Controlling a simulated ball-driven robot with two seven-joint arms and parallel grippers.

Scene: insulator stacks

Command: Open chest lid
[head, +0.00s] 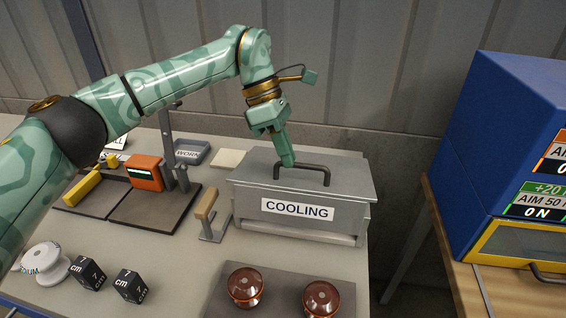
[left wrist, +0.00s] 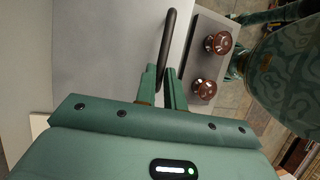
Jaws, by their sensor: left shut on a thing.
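The grey chest (head: 250,202) labelled COOLING stands on the table, its lid (head: 345,179) lying flat and looking closed. A dark bar handle (head: 318,168) is on top of the lid. My left gripper (head: 288,163) points down at the handle's left part and is shut on it. In the left wrist view, the handle (left wrist: 168,45) runs down to between the fingers of my left gripper (left wrist: 162,72), with the pale lid (left wrist: 100,45) beside it. My right gripper is not in view.
Two brown insulators (head: 245,286) stand on a grey plate (head: 283,290) in front of the chest. A wooden-handled tool (head: 207,203) is left of it, near an orange device (head: 145,172). Black cubes (head: 130,286) and a white spool (head: 45,263) lie front left. A blue cabinet (head: 500,130) stands right, across a gap.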

